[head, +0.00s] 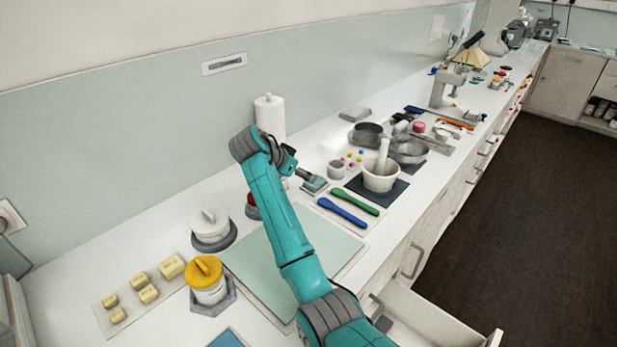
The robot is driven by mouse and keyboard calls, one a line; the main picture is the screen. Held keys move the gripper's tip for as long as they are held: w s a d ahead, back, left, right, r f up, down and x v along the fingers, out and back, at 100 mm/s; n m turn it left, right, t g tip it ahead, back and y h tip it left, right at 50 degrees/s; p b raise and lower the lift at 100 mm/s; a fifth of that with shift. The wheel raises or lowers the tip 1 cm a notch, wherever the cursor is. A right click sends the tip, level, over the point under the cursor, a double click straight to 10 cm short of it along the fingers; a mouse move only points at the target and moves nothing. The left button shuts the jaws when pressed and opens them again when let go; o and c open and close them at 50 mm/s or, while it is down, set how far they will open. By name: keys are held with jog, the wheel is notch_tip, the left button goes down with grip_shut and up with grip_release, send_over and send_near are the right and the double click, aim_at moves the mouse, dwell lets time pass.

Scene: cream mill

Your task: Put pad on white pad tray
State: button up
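My arm reaches over the counter, and my gripper (306,177) is at its far end, pointing down to the right. A small grey-teal block (315,187), which may be the pad, is right at the gripper's tip. I cannot tell whether the fingers hold it or only touch it, nor whether it rests on a tray. The fingers are too small to read as open or shut. I cannot clearly pick out a white pad tray. Part of the counter behind my arm is hidden.
Green and blue spatulas (342,213) lie right of the gripper. A white mortar (381,176) with pestle stands beyond them. A white roll (269,117) stands behind my arm. A yellow-lidded jar (207,281) and pale green board (262,262) are nearer. A drawer (437,318) stands open.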

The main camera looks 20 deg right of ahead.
jog(key=shift+v, duration=1.95)
jog(key=shift+s, duration=0.1)
